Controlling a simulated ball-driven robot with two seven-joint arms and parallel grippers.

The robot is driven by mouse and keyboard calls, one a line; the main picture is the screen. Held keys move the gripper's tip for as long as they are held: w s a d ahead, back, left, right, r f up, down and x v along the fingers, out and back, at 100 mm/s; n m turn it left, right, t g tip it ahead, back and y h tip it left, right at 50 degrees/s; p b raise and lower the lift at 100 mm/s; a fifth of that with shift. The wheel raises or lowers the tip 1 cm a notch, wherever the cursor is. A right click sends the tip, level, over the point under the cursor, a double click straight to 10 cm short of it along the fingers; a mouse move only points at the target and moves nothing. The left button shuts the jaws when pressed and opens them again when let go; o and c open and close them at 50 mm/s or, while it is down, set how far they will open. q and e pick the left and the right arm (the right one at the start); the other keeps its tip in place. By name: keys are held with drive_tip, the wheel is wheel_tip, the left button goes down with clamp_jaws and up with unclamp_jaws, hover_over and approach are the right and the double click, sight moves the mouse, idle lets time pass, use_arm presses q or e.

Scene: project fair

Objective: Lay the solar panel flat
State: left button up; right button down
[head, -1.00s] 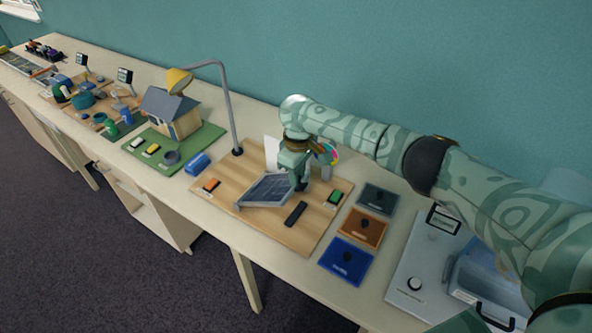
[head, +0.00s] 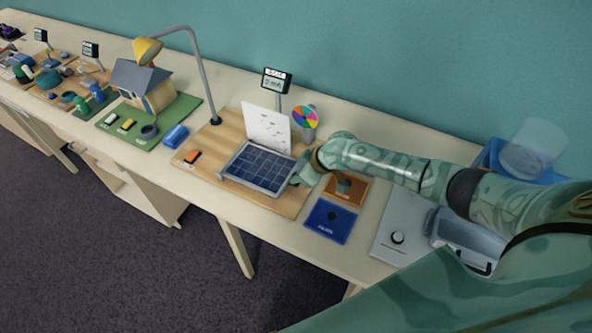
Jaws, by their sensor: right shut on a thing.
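The solar panel (head: 258,168) is a dark blue gridded plate with a pale frame, on the wooden board (head: 209,159). Its face is turned up. It looks close to flat, but I cannot tell whether a slight tilt is left. My right gripper (head: 299,179) is at the panel's right edge, shut on it; the fingertips are mostly hidden by the hand. A white card (head: 266,129) stands upright behind the panel. My left gripper is not in view.
A lamp (head: 202,78) arches over the board's left end. A meter (head: 276,81) and a coloured wheel (head: 306,117) stand behind the board. A small house (head: 142,83) stands left.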

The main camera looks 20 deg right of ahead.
drive_tip(key=shift+s+d+f, duration=0.1)
drive_tip(key=shift+f, duration=0.25)
drive_tip(key=c, duration=1.3)
unclamp_jaws()
drive_tip(key=shift+o, duration=0.2)
drive_tip(key=shift+r, duration=0.15)
drive_tip(key=p+v, duration=0.3)
drive_tip(key=v, duration=1.3)
drive_tip(key=shift+s, duration=0.15)
drive_tip(key=shift+d, duration=0.1)
